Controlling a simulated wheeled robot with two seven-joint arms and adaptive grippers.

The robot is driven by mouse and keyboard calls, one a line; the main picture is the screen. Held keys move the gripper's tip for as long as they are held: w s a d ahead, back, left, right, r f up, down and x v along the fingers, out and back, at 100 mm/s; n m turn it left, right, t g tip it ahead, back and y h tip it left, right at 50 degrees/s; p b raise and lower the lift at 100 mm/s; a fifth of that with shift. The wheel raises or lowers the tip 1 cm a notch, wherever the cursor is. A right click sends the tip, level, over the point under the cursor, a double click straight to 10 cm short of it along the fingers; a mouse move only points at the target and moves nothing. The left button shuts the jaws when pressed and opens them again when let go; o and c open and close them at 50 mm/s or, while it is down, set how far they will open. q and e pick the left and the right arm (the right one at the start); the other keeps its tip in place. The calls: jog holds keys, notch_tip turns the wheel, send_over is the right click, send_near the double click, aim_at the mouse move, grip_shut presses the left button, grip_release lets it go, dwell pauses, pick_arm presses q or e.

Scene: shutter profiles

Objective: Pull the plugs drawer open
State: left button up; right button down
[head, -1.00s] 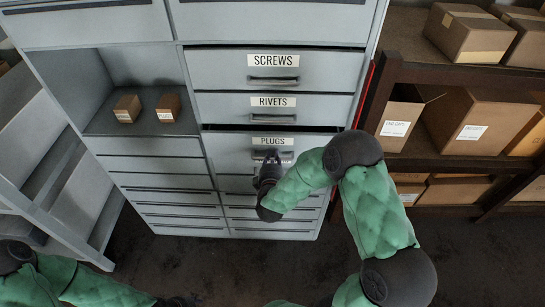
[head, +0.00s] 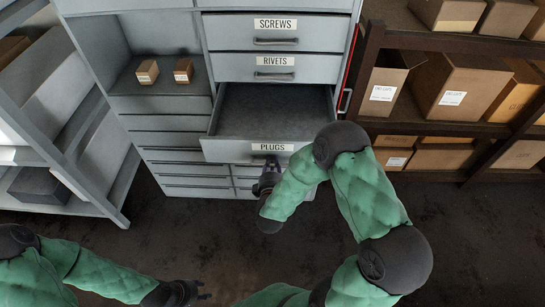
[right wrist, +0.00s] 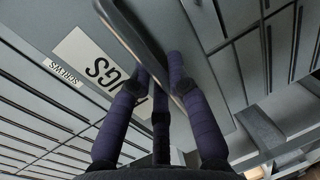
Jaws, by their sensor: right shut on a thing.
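The grey plugs drawer (head: 232,151) stands well out of the cabinet, with its bare interior showing from above. Its white PLUGS label (head: 272,147) is on the front's upper edge. My right gripper (head: 268,164) is at the drawer front, below the label. In the right wrist view its dark fingers (right wrist: 160,90) are closed around the bar handle (right wrist: 140,38), beside the partly covered label (right wrist: 101,72). In the head view the handle is mostly hidden by the gripper. My left gripper (head: 204,291) is low in the head view, away from the cabinet; its opening is unclear.
The rivets drawer (head: 314,73) and screws drawer (head: 314,34) above are shut. Two small cardboard boxes (head: 147,71) (head: 183,70) sit in the open bay at left. A wooden rack (head: 440,127) with cartons stands right, a grey shelf (head: 95,195) left. Floor before the cabinet is clear.

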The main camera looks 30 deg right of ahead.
jog(key=shift+s+a+f, duration=0.1)
jog(key=shift+s+a, duration=0.15)
jog(key=shift+s, duration=0.1)
jog(key=c, duration=1.2)
grip_release()
jog(key=shift+o, duration=0.2)
jog(key=v, duration=1.2)
